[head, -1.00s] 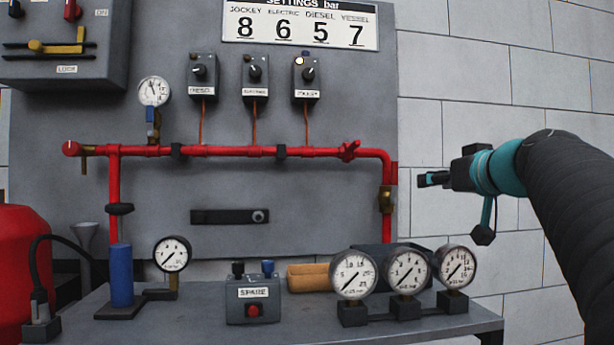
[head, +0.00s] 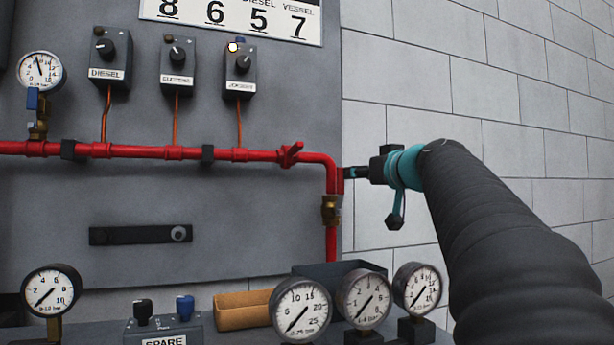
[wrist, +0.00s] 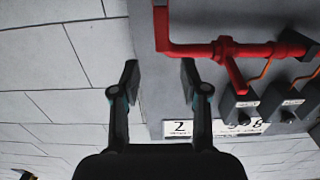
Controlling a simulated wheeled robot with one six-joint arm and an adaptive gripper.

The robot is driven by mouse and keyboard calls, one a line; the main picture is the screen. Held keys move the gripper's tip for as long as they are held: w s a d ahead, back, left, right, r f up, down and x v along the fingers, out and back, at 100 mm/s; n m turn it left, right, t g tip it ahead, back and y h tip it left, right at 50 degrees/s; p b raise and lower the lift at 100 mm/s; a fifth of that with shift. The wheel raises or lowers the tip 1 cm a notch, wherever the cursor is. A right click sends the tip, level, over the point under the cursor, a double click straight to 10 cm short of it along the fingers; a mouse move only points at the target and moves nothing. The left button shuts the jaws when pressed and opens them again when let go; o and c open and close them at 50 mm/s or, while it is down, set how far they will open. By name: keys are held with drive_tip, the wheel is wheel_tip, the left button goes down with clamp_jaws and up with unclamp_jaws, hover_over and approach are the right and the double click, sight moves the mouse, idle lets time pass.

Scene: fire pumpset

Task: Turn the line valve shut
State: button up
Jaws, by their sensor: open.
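The line valve's red handle (head: 290,154) sits on the red horizontal pipe, just left of the elbow where the pipe turns down. It stands at a slant to the pipe. In the wrist view, which looks upside down, the handle (wrist: 233,72) shows right of my fingers. My gripper (head: 352,172) is to the right of the elbow in the head view, pointing left. In the wrist view my gripper (wrist: 160,78) is open, with nothing between its fingers. The handle is outside the jaws; a gap to the pipe is hard to judge in the head view.
A brass fitting (head: 331,209) is on the downpipe. Control boxes (head: 239,71) hang above the pipe. The block wall (head: 480,90) at the right is bare.

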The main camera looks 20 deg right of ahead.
sight(342, 175)
drive_tip(key=w, duration=0.3)
drive_tip(key=w+p, duration=0.1)
drive_tip(key=w, duration=0.2)
drive_tip(key=w+p, duration=0.1)
drive_tip(key=w, duration=0.2)
drive_tip(key=shift+w+a, duration=0.25)
